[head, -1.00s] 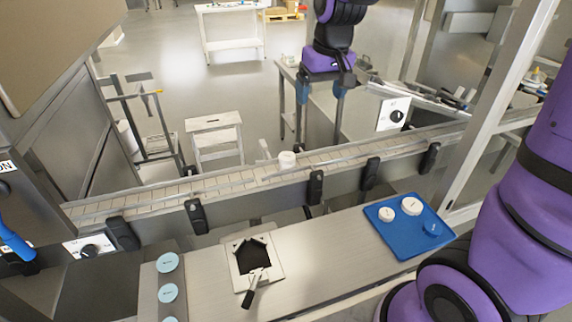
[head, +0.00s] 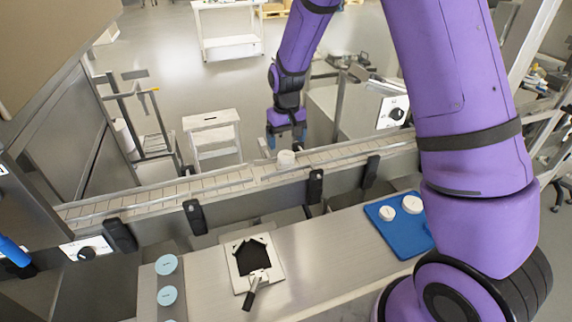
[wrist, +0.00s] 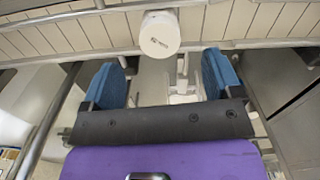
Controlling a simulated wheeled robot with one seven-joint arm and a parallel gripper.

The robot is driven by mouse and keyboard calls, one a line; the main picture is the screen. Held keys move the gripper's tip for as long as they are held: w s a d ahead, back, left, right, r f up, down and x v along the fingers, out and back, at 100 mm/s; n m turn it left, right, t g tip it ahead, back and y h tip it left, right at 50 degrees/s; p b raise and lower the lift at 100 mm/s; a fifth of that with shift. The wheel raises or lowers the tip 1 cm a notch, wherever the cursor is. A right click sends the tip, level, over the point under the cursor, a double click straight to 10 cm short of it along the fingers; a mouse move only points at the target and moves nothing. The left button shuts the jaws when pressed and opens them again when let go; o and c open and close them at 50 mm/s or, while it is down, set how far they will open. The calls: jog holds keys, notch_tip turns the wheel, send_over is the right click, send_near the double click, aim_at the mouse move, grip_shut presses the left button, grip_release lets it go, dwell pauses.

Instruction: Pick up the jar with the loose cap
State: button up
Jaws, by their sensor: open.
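A white jar (head: 286,159) with a white cap stands on the conveyor belt, near the middle of its length. In the wrist view the jar (wrist: 159,36) shows at the top, just beyond the fingertips and between their lines. My gripper (head: 287,145) is open and empty, close behind the jar on the belt's far side, with blue pads pointing down. In the wrist view its two blue fingers (wrist: 163,75) are spread apart. Whether the cap is loose cannot be told.
The conveyor (head: 215,181) has side rails. On the near counter are a blue tray (head: 398,238) with two white lids, a framed black opening (head: 252,258) with a handle, and several light-blue discs (head: 167,264). A white step stool (head: 211,135) stands behind.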

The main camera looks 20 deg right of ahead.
aim_at(286, 154)
jog(key=shift+w+f, duration=0.15)
jog(key=shift+f, duration=3.5)
jog(key=c, duration=1)
jog(key=shift+c, duration=0.3)
jog(key=shift+r, duration=0.2)
